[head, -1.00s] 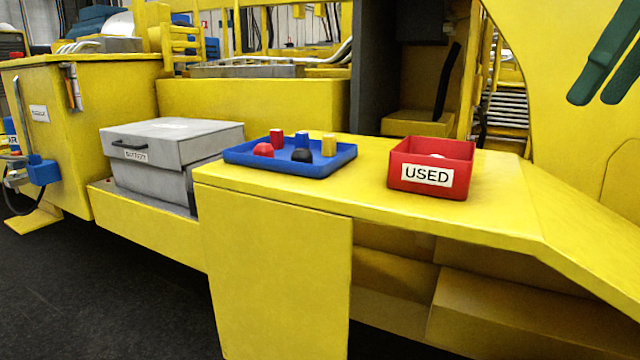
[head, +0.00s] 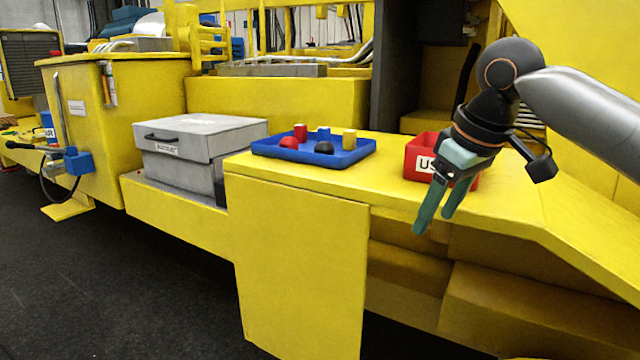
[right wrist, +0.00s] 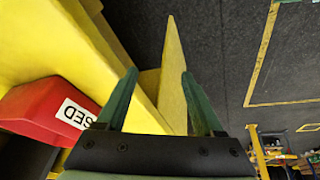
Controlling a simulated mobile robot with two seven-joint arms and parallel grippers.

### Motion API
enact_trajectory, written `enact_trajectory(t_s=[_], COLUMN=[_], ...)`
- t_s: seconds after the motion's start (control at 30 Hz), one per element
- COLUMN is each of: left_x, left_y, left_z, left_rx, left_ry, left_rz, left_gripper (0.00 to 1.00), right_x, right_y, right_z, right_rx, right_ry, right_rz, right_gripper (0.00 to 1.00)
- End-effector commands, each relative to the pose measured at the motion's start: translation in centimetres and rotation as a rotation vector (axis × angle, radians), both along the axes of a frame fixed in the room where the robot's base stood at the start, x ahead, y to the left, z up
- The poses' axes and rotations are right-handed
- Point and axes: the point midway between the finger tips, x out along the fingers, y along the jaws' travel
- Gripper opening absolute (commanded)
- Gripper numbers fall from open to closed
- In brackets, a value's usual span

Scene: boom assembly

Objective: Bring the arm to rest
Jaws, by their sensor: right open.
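My right gripper (head: 436,208) hangs in front of the red bin, its green fingers pointing down and a little left. The fingers are apart with nothing between them. In the right wrist view the two fingers (right wrist: 157,98) show spread, with the yellow deck edge and dark floor beyond. My right arm comes in from the right edge of the head view. My left gripper is not in either view.
The red bin (head: 414,160), labelled USED, is partly hidden by my gripper. A blue tray (head: 345,160) with several red, blue, yellow and black pieces sits left of it on the yellow deck (head: 300,184). A grey case (head: 200,135) stands further left. Dark floor (head: 90,270) is clear.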

Motion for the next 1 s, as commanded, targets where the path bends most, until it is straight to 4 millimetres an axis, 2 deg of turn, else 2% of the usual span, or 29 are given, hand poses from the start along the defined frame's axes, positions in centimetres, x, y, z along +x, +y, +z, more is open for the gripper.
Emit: enact_trajectory(t_s=[0.03,0.2,0.4,0.7,0.83,1.0], left_x=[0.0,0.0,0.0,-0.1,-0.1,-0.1], left_y=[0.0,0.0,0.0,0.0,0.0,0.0], left_z=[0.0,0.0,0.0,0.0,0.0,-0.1], left_rx=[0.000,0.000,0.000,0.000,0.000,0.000], left_ry=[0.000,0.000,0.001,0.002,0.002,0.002], left_rz=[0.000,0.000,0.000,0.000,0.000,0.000], left_gripper=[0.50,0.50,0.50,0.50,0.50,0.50], right_x=[0.7,2.4,2.8,0.7,-0.8,-3.0], right_y=[1.2,4.8,9.6,15.4,16.9,17.5], right_z=[-2.3,-9.0,-17.4,-27.8,-31.6,-36.0], right_rx=[0.007,0.053,0.156,0.359,0.446,0.542], right_ry=[0.007,-0.005,-0.031,-0.088,-0.121,-0.169], right_rz=[0.027,0.104,0.185,0.215,0.188,0.115], right_gripper=[0.69,0.69,0.69,0.69,0.69,0.69])
